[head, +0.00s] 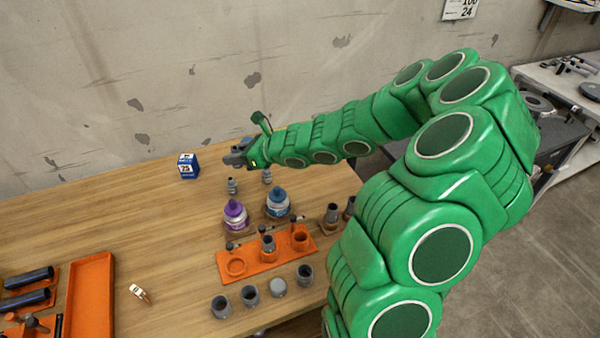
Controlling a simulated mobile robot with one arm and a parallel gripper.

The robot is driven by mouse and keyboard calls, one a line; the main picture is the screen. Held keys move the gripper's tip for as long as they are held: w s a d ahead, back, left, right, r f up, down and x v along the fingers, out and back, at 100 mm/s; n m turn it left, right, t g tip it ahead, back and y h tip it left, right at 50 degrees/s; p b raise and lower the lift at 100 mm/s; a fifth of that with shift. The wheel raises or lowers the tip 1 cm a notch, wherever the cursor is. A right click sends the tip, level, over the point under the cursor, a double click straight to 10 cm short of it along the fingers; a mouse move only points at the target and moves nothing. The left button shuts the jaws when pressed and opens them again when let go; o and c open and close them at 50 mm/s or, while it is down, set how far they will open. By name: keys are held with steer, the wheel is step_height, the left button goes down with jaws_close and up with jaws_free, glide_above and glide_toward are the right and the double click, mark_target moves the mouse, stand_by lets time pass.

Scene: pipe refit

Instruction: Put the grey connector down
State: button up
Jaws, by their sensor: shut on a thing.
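My gripper (244,155) is at the far side of the wooden table, above the tabletop near the wall. It is shut on a grey piece, which looks like the grey connector (234,159); the gripper partly hides it and it is small in view. Several other grey connectors stand in a row at the table's front, one of them at the left end (221,307). An orange fixture (258,266) behind that row holds a grey connector (268,248) in its middle and has an orange ring at each end.
A blue box (188,166) is to the left. An orange tray (91,300) and dark pipes (27,279) lie at left. The left-middle table (120,220) is clear.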

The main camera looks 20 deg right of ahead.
steer(key=s+d+r+m+t+h, duration=0.1)
steer(key=s+d+m+h, duration=0.15)
steer(key=d, duration=0.65)
steer(key=s+d+m+t+h, duration=0.15)
steer(key=s+d, duration=0.25)
steer(key=d, duration=0.5)
steer(key=y, duration=0.1)
glide_above(300, 172)
steer(key=s, duration=0.1)
steer(key=shift+n, duration=0.4)
step_height(300, 172, down, 13)
steer(key=shift+s+a+f, duration=0.1)
steer(key=shift+a+f, duration=0.05)
steer(key=shift+w+f, duration=0.7)
steer(key=shift+f, duration=0.35)
steer(key=shift+d+f, duration=0.2)
steer(key=shift+f, duration=1.1)
steer(key=shift+f, duration=0.1)
steer(key=o, duration=1)
